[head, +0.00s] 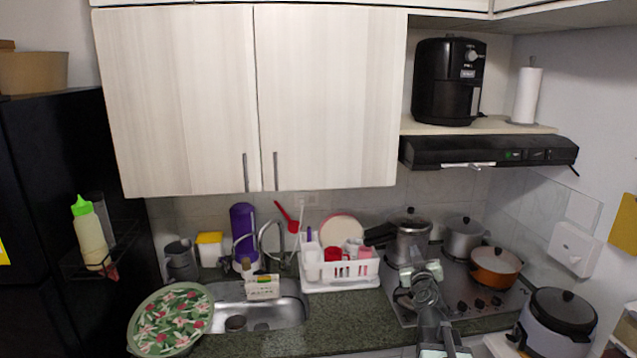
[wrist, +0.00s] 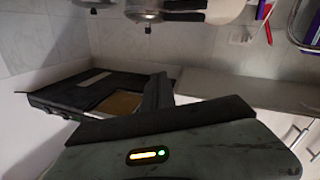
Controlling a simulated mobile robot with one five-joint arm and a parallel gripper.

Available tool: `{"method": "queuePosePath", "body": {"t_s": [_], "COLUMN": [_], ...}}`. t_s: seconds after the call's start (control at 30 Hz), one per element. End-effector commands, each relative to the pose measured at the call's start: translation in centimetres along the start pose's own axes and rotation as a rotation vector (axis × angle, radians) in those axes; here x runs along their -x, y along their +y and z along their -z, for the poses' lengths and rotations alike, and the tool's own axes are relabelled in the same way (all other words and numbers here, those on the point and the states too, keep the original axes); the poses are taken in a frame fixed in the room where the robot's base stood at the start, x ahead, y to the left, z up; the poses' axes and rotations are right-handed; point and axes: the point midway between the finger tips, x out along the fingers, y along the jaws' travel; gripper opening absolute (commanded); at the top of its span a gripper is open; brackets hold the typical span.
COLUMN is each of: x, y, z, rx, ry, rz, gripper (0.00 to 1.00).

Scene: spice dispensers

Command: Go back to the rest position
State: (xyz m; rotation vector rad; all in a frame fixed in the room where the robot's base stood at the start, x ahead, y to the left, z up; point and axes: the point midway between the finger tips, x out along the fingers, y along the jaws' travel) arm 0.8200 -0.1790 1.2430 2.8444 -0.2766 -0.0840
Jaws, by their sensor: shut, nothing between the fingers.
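My arm rises from the bottom edge of the head view, with my gripper (head: 422,272) in front of the stove (head: 470,300). It overlaps the stove's left part in the picture; I see no contact. In the wrist view, which looks upside down, the dark fingers of my gripper (wrist: 158,88) are together with nothing held. The wrist housing fills the bottom of that view and hides what lies behind it.
Pots (head: 410,240), an orange pan (head: 495,263) and a rice cooker (head: 558,318) stand at the right. A dish rack (head: 340,285) and a sink (head: 285,312) lie to the left. The range hood (head: 485,153) and cabinets (head: 325,100) hang above.

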Motion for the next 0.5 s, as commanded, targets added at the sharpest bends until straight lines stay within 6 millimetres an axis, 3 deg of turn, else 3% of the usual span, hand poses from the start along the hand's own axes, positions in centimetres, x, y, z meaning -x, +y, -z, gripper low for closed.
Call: {"method": "queuePosePath", "body": {"t_s": [0.03, 0.1, 0.17, 0.2, 0.3, 0.4, 0.5], "x": [0.3, 1.3, 2.7, 4.0, 8.3, 14.0, 19.4], "y": [-4.5, -10.6, -15.5, -18.6, -24.9, -27.2, -24.3], "z": [-0.7, -1.7, -3.0, -4.2, -8.4, -14.2, -18.9], "rx": [0.01, 0.026, 0.039, 0.05, 0.08, 0.104, 0.091], "ry": [-0.016, -0.062, -0.121, -0.174, -0.369, -0.685, -1.035], "rz": [0.098, 0.242, 0.365, 0.445, 0.623, 0.714, 0.651], "gripper": [0.0, 0.0, 0.0, 0.0, 0.0, 0.0, 0.0]}}
